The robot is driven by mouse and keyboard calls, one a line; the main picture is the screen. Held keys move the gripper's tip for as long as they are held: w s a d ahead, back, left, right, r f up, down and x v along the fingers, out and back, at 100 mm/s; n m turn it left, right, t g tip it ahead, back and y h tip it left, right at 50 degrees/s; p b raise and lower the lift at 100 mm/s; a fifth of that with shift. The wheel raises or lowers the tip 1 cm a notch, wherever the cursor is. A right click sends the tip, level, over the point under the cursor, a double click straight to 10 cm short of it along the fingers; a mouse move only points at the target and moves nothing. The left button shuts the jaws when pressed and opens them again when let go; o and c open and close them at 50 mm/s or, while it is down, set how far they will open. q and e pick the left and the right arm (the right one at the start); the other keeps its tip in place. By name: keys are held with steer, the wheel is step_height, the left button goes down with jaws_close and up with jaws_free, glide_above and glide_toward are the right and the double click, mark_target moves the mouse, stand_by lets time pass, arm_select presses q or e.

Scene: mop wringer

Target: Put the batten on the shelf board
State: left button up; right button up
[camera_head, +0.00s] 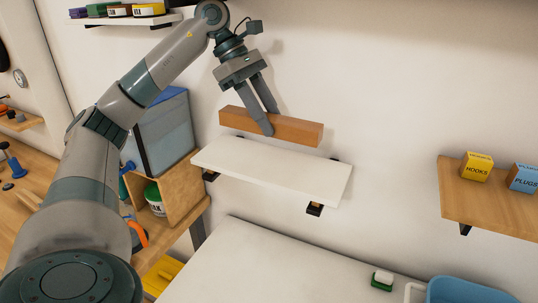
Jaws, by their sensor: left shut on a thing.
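The batten (296,130) is a long orange-brown wooden bar, held roughly level in front of the wall. The shelf board (275,170) is white and sits on dark brackets on the wall. In the picture the batten is just above the back part of the board; I cannot tell whether they touch. My right gripper is not in view.
A wooden shelf (490,205) at right holds a yellow box (476,167) and a blue box (524,178). A blue bin (165,135) and wooden box stand left of the board. Below is a white surface (270,265) with a blue tub (465,291) and a small green-and-white block (382,280).

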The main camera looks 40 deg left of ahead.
arm_select(q)
step_height(320, 180, down, 3)
steer(key=shift+s+f+p, duration=0.15)
steer(key=shift+f+p, duration=0.05)
steer(key=shift+p, duration=0.2)
steer(key=shift+f, duration=0.5)
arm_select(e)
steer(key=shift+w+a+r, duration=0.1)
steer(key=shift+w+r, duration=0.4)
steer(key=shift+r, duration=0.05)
arm_select(q)
steer(key=shift+f, duration=0.1)
step_height(320, 180, down, 3)
steer(key=shift+f+p, duration=0.2)
steer(key=shift+p, duration=0.5)
steer(key=shift+f, duration=0.25)
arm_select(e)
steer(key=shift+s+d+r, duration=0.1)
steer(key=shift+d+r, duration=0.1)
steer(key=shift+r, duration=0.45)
arm_select(q)
steer(key=shift+f, duration=0.15)
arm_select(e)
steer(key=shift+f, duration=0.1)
